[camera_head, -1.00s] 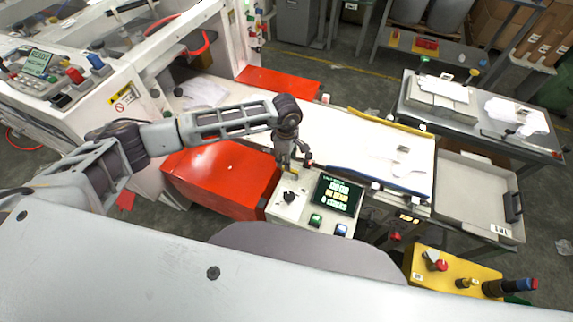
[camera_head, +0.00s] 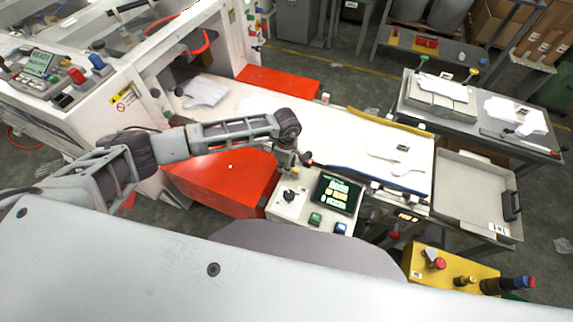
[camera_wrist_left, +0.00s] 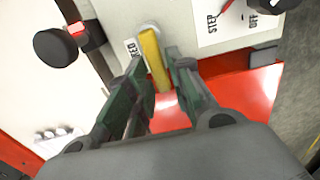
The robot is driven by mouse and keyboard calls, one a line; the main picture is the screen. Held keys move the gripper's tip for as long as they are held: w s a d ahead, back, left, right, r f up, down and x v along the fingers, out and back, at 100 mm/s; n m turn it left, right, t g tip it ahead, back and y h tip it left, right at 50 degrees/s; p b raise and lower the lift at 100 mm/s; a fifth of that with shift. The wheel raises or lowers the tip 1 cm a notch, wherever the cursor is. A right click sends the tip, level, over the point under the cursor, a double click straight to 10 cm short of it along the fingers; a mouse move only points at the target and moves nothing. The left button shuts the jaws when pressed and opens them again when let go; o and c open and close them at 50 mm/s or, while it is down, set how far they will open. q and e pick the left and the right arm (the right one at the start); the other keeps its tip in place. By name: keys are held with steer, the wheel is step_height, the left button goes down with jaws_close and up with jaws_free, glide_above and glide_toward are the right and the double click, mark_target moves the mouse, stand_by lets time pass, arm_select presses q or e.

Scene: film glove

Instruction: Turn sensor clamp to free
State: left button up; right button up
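The sensor clamp shows as a yellow lever (camera_wrist_left: 152,60) on a round pale pivot at the edge of a light grey panel in the left wrist view. My left gripper (camera_wrist_left: 157,66) has its two dark green fingers on either side of the lever. A narrow gap shows at the right finger; whether the left finger touches cannot be told. In the head view my left gripper (camera_head: 287,160) is at the far left corner of the control panel (camera_head: 272,206), mostly hiding the clamp. A label beside the lever is partly hidden, ending in "ED". My right gripper is not in view.
The panel carries a black knob (camera_head: 289,195), a screen (camera_head: 338,193), a green button (camera_head: 315,219) and a blue button (camera_head: 341,228). A black round knob (camera_wrist_left: 56,46) stands left of the clamp. A red cabinet (camera_head: 222,182) lies left of the panel.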

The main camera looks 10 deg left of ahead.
arm_select(q)
jaws_close()
steer(key=shift+s+n, duration=0.1)
steer(key=shift+n, duration=0.2)
steer(key=shift+s+n+b, duration=0.35)
steer(key=shift+n+b, duration=0.15)
steer(key=shift+n, duration=0.5)
steer(key=shift+s+n+b, duration=0.3)
steer(key=shift+s+n, duration=0.05)
steer(key=shift+n, duration=0.65)
steer(key=n, duration=0.1)
steer(key=s+n, duration=0.1)
steer(key=n+b, duration=0.1)
steer(key=n, duration=0.1)
steer(key=shift+s+d, duration=0.15)
steer(key=shift+d, duration=0.15)
steer(key=n, duration=0.2)
steer(key=s+d+n+b, duration=0.1)
steer(key=n, duration=0.1)
steer(key=shift+s+d+n+b, duration=0.1)
steer(key=shift+n+b, duration=0.2)
steer(key=shift+n, duration=0.1)
steer(key=shift+s+d+n+b, duration=0.15)
steer(key=shift+d+n+b, duration=0.15)
steer(key=shift+n, duration=0.85)
steer(key=shift+s+d+n+b, duration=0.15)
steer(key=shift+d+n, duration=0.25)
steer(key=shift+n, duration=0.75)
